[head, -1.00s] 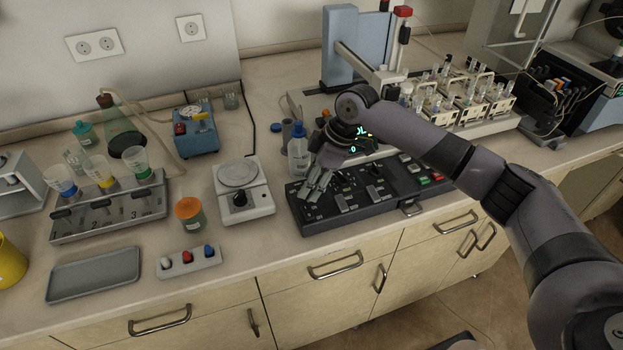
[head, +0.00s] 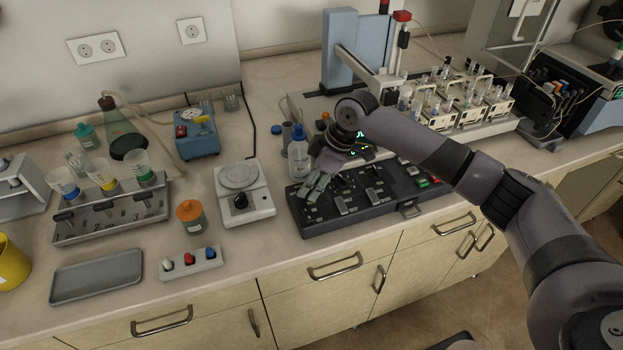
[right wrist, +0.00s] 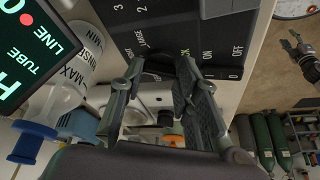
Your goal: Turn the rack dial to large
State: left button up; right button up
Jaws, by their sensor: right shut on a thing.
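The dark control panel (head: 402,203) lies on the bench front, and my right gripper (head: 309,194) reaches down onto its left end. In the right wrist view the gripper (right wrist: 160,66) is shut on a dark knob, the rack dial (right wrist: 158,66), mostly hidden between the fingertips. Partly covered lettering beside it reads like "LARGE" and the end of "RACK". The dial's pointer direction cannot be made out. A dark gripper, seemingly my left one (right wrist: 297,48), hangs over the floor at the right of the right wrist view; its jaw state is unclear.
A clear wash bottle (head: 298,160) stands just behind the panel, close to my right gripper. A white balance (head: 257,207) stands to the left. The lit display (right wrist: 30,48) is near the gripper. The sampler with vial racks (head: 467,118) is behind.

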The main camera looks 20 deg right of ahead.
jog(key=m+p, duration=0.2)
jog(key=p, duration=0.1)
jog(key=m+t+h+p, duration=0.1)
jog(key=m+p, duration=0.1)
jog(key=p, duration=0.1)
jog(key=m+p, duration=0.1)
jog(key=p, duration=0.2)
jog(key=shift+s+a+r+m+t, duration=0.25)
jog(key=shift+r+m+t, duration=0.05)
jog(key=shift+m+t, duration=0.1)
jog(key=shift+f+m+t+h+p, duration=0.25)
jog(key=shift+m+h+p, duration=0.25)
jog(key=shift+m+p, duration=0.75)
jog(key=o, duration=1.2)
jog(key=shift+c, duration=0.2)
jog(key=v, duration=1.2)
